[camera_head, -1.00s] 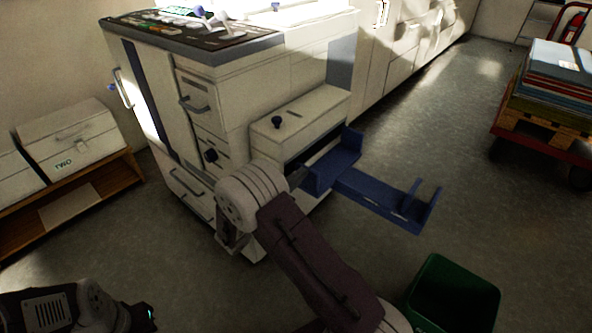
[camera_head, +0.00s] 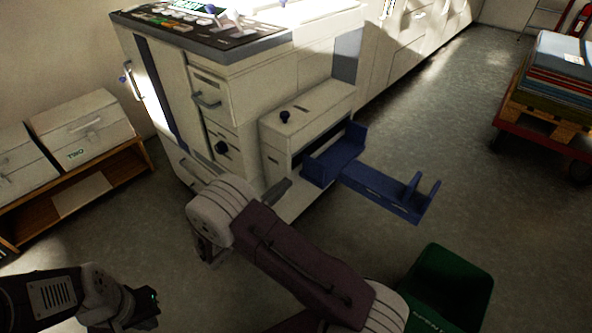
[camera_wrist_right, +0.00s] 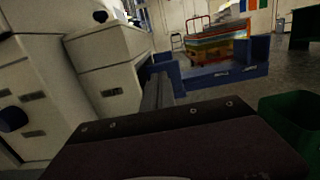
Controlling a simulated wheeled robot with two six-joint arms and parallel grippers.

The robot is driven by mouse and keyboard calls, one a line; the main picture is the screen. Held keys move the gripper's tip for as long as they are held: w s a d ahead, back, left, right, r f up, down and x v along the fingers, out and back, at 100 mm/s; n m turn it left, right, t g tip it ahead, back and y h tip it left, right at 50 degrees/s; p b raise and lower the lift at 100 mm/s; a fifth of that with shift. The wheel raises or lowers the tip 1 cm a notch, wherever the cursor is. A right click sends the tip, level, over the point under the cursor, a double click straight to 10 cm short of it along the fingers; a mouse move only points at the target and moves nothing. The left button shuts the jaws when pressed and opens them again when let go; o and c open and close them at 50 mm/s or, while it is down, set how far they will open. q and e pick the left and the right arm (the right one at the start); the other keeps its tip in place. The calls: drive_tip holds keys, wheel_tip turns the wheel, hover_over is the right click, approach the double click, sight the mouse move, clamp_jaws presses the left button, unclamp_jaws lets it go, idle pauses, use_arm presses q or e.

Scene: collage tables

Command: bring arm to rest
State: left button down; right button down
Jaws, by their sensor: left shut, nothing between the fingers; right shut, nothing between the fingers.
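My right arm comes in from the bottom of the head view, its dark link and pale joint bent in front of the white machine. The grey tip of my right gripper (camera_head: 278,190) shows behind that link, near the machine's lower front. It is shut and empty, and the link hides most of it. A grey finger also shows in the right wrist view (camera_wrist_right: 156,92), above a dark panel of my arm. My left gripper (camera_head: 143,308) is at the lower left, dark with a small green light, shut and empty, over the floor.
The white machine (camera_head: 240,60) has a blue tray (camera_head: 380,190) jutting out at right. A green bin (camera_head: 455,275) stands beside my right arm. A wooden shelf (camera_head: 120,185) with white boxes is at left, and a loaded pallet cart (camera_head: 545,125) at right. Floor between tray and cart is clear.

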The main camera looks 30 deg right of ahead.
drive_tip(key=v, duration=0.4)
drive_tip(key=shift+r+p, duration=0.2)
drive_tip(key=shift+p, duration=0.15)
drive_tip(key=shift+d, duration=0.1)
